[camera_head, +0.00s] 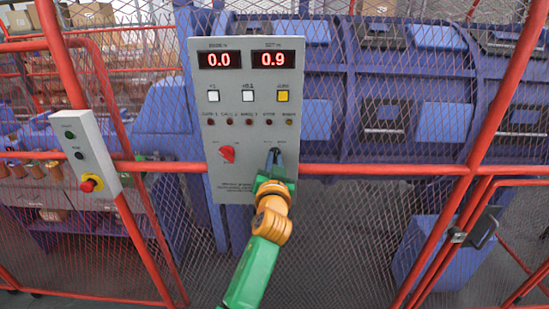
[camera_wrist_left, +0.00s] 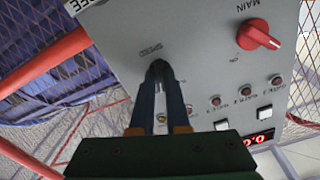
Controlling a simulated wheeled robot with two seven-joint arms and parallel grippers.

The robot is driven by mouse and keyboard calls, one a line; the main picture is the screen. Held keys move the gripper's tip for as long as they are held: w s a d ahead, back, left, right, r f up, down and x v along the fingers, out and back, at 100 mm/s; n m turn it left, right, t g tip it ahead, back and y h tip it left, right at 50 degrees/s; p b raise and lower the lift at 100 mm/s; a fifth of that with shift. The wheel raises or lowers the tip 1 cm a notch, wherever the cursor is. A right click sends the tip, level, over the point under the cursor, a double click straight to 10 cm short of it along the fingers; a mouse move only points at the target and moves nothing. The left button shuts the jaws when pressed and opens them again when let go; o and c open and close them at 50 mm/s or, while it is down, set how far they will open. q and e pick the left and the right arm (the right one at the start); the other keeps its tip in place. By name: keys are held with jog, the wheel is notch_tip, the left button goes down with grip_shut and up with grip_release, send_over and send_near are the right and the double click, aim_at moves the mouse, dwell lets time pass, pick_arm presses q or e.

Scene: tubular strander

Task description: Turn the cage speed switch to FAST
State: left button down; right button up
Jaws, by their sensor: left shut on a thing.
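The cage speed switch (camera_wrist_left: 157,65) is a small dark knob on the grey control panel (camera_head: 232,180), beside a label that reads SPEED in the left wrist view. My left gripper (camera_wrist_left: 159,82) is shut on this knob, with one blue-grey finger on either side. In the head view my left gripper (camera_head: 273,160) reaches the lower right of the panel and mostly hides the knob. The FAST marking and the knob's pointing direction cannot be made out. My right gripper is not in view.
A red MAIN switch (camera_head: 227,153) sits left of my gripper. Two red displays (camera_head: 245,59) read 0.0 and 0.9, above buttons and lamps. A red rail (camera_head: 385,170) and wire mesh surround the panel. A box with an emergency stop (camera_head: 91,183) hangs at left.

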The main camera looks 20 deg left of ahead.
pick_arm(q)
jog(key=shift+r+m+p, duration=0.15)
jog(key=shift+m+p, duration=0.15)
jog(key=shift+m, duration=0.7)
jog(key=c, duration=0.9)
grip_release()
jog(key=b+v, duration=0.1)
jog(key=v, duration=0.6)
jog(key=shift+b, duration=0.3)
